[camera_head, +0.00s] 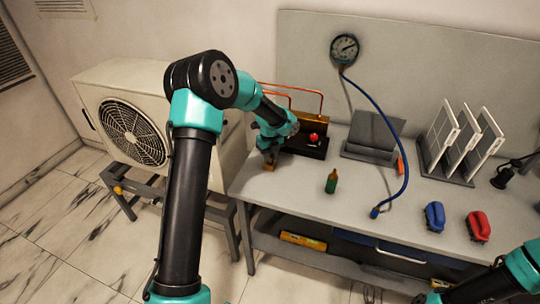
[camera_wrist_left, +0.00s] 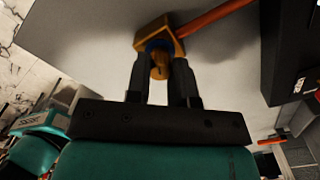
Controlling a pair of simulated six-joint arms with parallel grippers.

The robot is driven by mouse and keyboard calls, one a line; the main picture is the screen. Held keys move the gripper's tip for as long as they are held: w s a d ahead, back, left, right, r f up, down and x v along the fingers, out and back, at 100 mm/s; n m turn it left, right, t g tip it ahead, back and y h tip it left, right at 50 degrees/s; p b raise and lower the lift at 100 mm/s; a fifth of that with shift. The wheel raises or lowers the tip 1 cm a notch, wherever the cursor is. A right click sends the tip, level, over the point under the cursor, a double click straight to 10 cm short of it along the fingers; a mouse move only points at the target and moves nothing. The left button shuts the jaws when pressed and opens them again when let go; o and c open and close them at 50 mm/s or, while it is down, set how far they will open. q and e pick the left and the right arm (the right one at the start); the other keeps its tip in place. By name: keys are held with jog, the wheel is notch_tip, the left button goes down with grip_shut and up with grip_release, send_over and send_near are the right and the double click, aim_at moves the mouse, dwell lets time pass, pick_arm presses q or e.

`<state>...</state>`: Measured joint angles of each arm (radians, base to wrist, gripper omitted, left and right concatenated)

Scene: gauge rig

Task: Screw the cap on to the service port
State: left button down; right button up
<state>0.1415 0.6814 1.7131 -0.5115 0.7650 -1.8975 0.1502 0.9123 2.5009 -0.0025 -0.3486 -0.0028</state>
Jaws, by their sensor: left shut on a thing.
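My left gripper (camera_head: 268,160) reaches down at the left end of the bench in the head view. In the left wrist view its two fingers (camera_wrist_left: 166,78) are shut on a small brass cap (camera_wrist_left: 160,70). The cap is in line with a brass block (camera_wrist_left: 165,30) that I take for the service port, with a blue ring (camera_wrist_left: 155,45) between them. Whether the threads are engaged cannot be told. My right gripper is out of view.
A black stand with a red knob (camera_head: 314,137) is right of the left gripper. The bench front is mostly clear.

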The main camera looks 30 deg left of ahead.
pick_arm(q)
jog(key=shift+m, duration=0.3)
jog(key=m, duration=0.4)
jog(key=shift+m, duration=0.4)
jog(key=m, duration=0.5)
dwell(0.4)
jog(key=c, duration=1.2)
grip_release()
